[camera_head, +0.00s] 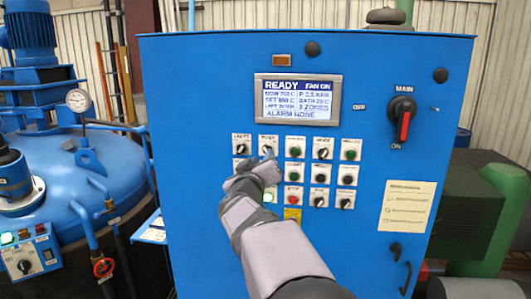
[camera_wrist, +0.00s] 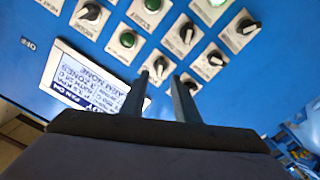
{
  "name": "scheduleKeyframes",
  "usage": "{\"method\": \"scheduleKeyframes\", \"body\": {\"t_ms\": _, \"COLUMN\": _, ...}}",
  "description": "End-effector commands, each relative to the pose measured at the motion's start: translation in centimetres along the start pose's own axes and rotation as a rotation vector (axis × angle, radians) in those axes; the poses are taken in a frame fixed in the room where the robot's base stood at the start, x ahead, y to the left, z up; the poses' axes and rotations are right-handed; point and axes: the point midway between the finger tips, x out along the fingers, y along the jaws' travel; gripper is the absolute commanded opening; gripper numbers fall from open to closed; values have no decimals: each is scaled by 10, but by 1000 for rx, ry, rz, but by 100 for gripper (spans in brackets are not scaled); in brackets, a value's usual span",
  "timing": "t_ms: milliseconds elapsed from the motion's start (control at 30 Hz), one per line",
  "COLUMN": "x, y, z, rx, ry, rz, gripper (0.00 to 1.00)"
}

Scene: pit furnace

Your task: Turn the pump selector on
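The pump selector (camera_head: 268,148) is a small black knob on a white plate, second from left in the top row of the blue panel. In the wrist view the pump selector (camera_wrist: 159,67) shows between my fingertips. Its exact pointer direction is hard to tell. My gripper (camera_head: 262,157) is just below it in the head view, partly covering the rows underneath. In the wrist view my gripper (camera_wrist: 161,76) has its two dark fingers apart with nothing held. Contact with the knob cannot be made out.
The lamps selector (camera_head: 241,146) is close on the left, a green button (camera_head: 295,146) on the right. The display (camera_head: 298,98) above reads READY, FAN ON, ALARM NONE. The red main switch handle (camera_head: 404,122) points down toward ON. A red button (camera_head: 294,195) is lower.

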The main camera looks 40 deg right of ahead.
Motion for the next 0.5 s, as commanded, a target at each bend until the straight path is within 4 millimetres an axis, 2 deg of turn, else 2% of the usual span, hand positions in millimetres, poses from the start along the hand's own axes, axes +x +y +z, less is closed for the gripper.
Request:
{"method": "scheduleKeyframes", "body": {"t_ms": 300, "x": 40, "y": 1, "z": 0, "rx": -1, "ry": -2, "rz": 0, "gripper": 28}}
{"method": "scheduleKeyframes", "body": {"t_ms": 500, "x": 55, "y": 1, "z": 0, "rx": 1, "ry": -1, "rz": 0, "gripper": 28}}
